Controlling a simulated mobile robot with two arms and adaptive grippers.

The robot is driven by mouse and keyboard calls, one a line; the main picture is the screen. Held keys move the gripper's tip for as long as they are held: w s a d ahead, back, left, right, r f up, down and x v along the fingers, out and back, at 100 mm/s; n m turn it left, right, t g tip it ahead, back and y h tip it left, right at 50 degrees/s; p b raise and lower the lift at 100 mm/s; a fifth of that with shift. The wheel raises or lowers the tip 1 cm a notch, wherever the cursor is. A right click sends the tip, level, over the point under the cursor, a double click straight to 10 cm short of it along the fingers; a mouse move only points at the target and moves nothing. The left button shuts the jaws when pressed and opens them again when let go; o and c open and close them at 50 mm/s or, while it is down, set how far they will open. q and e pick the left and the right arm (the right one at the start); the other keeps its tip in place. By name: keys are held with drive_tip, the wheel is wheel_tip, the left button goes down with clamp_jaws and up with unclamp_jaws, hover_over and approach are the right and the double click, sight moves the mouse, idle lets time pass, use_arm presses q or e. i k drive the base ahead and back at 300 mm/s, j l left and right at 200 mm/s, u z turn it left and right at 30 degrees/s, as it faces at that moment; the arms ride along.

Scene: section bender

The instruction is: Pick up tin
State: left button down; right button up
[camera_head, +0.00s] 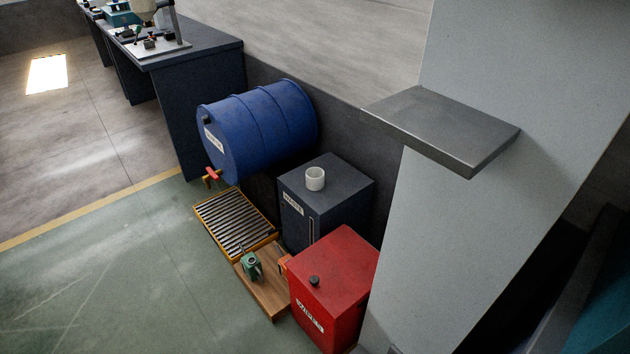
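A small green can-like container (251,267), which may be the tin, stands on a low wooden board (271,304) on the floor. A short white round cup-like container (315,178) stands on top of a dark grey cabinet (347,184) with a label that seems to read WASTE. I cannot tell for sure which of the two is the tin. Neither of my grippers is in view, and nothing is touching either container.
A red labelled box (338,272) stands right beside the board. A blue drum (262,122) with a red tap lies behind a slatted grate (235,222). A grey shelf (440,125) juts from the pillar at right. The green floor at left is clear.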

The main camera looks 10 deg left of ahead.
sight(314, 176)
drive_tip(key=i+j+z, duration=0.1)
drive_tip(key=z, duration=0.4)
drive_tip(key=j+z, duration=0.25)
drive_tip(key=z, duration=0.25)
drive_tip(key=j+z, duration=0.35)
drive_tip(key=j, duration=0.65)
drive_tip(key=j+z, duration=0.3)
drive_tip(key=j, duration=0.7)
